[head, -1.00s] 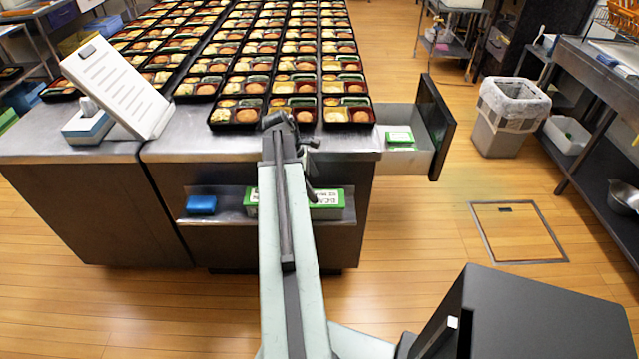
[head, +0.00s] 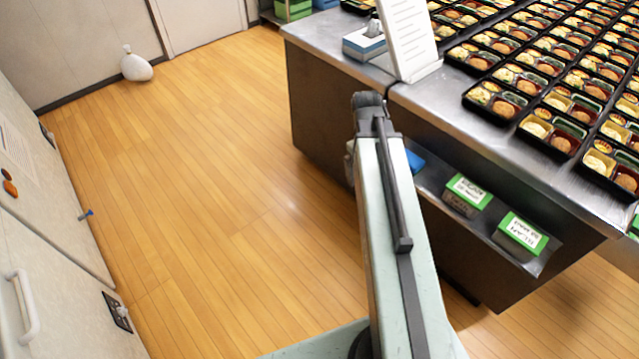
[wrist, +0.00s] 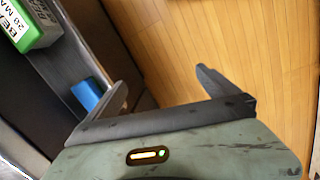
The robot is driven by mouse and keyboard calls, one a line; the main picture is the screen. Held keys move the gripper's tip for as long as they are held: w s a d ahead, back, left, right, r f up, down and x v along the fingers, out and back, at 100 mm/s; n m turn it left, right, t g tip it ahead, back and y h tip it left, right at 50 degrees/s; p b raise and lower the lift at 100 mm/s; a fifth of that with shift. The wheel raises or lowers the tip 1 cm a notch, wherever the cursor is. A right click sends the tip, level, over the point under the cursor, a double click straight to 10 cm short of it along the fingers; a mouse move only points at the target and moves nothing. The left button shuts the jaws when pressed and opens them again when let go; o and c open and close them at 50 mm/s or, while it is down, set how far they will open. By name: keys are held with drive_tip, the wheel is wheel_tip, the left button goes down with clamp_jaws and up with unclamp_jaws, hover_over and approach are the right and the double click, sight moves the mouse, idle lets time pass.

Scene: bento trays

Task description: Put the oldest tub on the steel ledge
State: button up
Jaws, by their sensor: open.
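Two tubs with green lids and white labels stand on the steel ledge (head: 431,180) in the counter's side: a left tub (head: 466,195) and a right tub (head: 521,235). Their labels are too small to read in the head view. In the wrist view one green-lidded tub (wrist: 32,27) shows at the top left on the ledge (wrist: 72,58), its label cut off, reading partly "BEA" and "20 MA". My gripper (wrist: 163,88) is open and empty, with floor and the ledge's edge beyond it. The tub is to the left, apart from the fingers.
A blue item (head: 414,161) lies at the ledge's left end, partly behind my arm; it also shows in the wrist view (wrist: 88,93). Bento trays (head: 545,130) cover the counter top. Open floor (head: 210,190) lies left, with a white bag (head: 135,66) by the wall.

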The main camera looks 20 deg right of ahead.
drive_tip(key=w+a+m+y, duration=0.1)
drive_tip(key=w+a, duration=0.1)
drive_tip(key=a, duration=1.9)
drive_tip(key=shift+t, duration=0.3)
drive_tip(key=shift+a, duration=0.1)
